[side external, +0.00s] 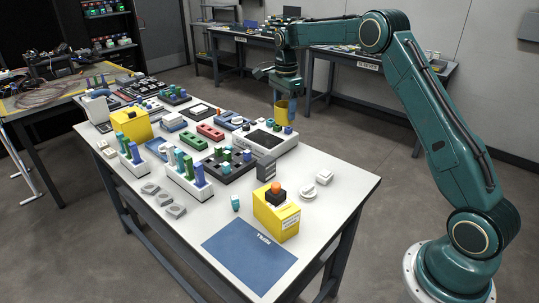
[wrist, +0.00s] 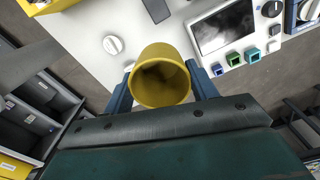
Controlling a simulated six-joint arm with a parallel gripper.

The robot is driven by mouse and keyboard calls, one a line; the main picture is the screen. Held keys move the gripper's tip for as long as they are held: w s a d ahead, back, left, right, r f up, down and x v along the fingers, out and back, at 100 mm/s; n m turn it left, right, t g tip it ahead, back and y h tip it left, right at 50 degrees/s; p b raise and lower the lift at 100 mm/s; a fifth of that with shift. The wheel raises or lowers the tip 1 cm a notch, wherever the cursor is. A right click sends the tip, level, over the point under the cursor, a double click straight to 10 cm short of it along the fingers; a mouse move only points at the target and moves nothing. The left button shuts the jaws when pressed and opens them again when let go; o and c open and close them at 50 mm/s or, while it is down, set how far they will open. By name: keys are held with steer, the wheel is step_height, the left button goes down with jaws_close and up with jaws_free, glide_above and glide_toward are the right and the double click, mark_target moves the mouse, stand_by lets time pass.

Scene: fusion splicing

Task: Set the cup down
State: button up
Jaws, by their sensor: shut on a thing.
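A yellow cup (side external: 281,109) is held in my gripper (side external: 283,126) near the table's far right edge in the side external view. In the wrist view the cup (wrist: 160,77) sits between the two blue fingers of my gripper (wrist: 160,88), with its open mouth toward the camera. The inside looks empty. My gripper is shut on the cup. The cup appears raised near the white device with a dark screen (side external: 265,139); the gap below it is hard to judge.
The white table (side external: 340,185) has bare surface on its right side. A yellow box with an orange button (side external: 276,212), white round knobs (side external: 308,192) and a dark grey block (side external: 266,168) stand nearby. Many coloured parts fill the far left. A blue mat (side external: 248,254) lies in front.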

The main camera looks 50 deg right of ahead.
steer(key=s+a+n, duration=0.1)
steer(key=a+n, duration=0.3)
steer(key=a, duration=1.2)
steer(key=s+a+n, duration=0.2)
steer(key=a+n, duration=0.2)
steer(key=a, duration=1.2)
steer(key=shift+s, duration=0.25)
step_height(320, 180, down, 20)
steer(key=shift+r, duration=0.1)
steer(key=o, duration=1.1)
steer(key=shift+c, duration=0.2)
